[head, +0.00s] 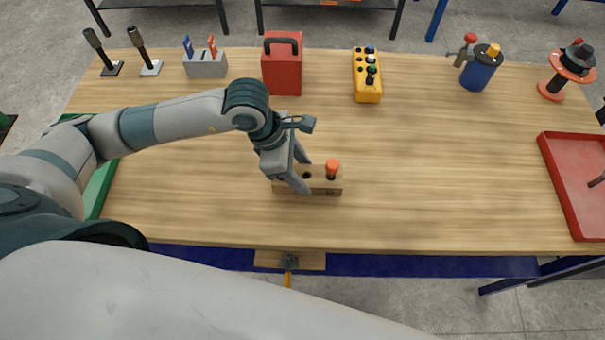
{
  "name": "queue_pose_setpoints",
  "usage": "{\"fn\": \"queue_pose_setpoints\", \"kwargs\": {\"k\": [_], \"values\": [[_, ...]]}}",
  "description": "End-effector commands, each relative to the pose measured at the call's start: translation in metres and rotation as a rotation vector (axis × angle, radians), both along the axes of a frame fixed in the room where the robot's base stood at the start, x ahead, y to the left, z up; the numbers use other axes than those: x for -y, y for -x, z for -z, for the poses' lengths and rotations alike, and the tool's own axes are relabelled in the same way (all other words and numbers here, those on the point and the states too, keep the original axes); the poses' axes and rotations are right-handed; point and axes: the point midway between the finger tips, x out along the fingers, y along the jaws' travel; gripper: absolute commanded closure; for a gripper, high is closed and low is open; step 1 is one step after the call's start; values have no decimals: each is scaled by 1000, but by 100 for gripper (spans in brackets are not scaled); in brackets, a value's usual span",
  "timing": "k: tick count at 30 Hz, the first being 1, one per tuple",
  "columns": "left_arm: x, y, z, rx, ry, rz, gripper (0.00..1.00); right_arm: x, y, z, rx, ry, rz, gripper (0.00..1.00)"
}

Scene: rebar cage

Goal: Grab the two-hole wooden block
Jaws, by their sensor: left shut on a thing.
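The two-hole wooden block (320,186) lies on the wooden workbench, a little left of its middle and toward the near edge. A peg with an orange-red top (332,169) stands in its right part, and a dark hole shows to the left of it. My left gripper (298,184) reaches down over the left part of the block and is shut on it. Its fingers hide part of the block's left end. The block appears to rest on the table. My right gripper is not in view.
Along the back stand two dark-handled levers (137,50), a grey holder (206,64), a red case (282,64), a yellow button box (367,75) and a blue can (481,68). A red tray (565,190) lies at the right. The bench right of the block is clear.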

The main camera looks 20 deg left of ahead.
Motion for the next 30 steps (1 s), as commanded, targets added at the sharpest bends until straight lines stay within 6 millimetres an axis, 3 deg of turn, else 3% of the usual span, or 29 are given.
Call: {"fn": "queue_pose_setpoints", "kwargs": {"k": [8,14,24,30], "values": [[1,-1,-28,6,2,2,82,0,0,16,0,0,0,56],[23,2,-41,6,5,6,82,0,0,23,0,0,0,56],[78,9,-74,6,4,7,82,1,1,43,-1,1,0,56],[101,12,-89,4,2,4,82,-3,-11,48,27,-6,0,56]]}}
